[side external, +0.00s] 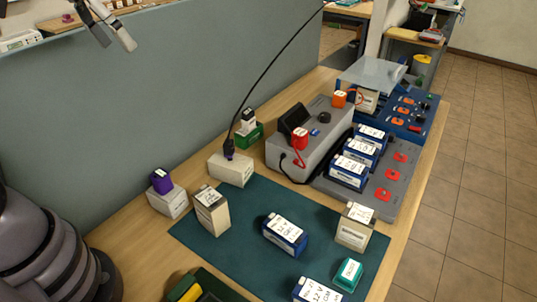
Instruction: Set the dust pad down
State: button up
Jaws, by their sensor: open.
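My gripper (118,43) hangs at the upper left, in front of the grey-blue partition. Its two grey fingers are apart with nothing between them. It is well above the table and clear of everything on it. I cannot make out for sure which thing is the dust pad. A small purple piece (161,181) with a white label sits on a pale block (174,204) at the table's left. A small pinkish thing (67,18) lies on the ledge at the top left.
A dark green mat (210,243) bears several labelled batteries, including a blue one (285,234) and a beige one (355,226). A grey tester (305,150) with a black cable stands behind. Bare mat shows between the batteries.

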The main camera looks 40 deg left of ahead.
jog(key=s+a+f, duration=0.1)
jog(key=s+a, duration=0.1)
jog(key=s, duration=0.3)
jog(key=s+a+f+t, duration=0.1)
jog(key=s+a, duration=0.1)
jog(key=s, duration=0.2)
jog(key=shift+s+a+f+y, duration=0.25)
jog(key=shift+s+f+y, duration=0.1)
jog(key=shift+y, duration=0.05)
dwell(0.4)
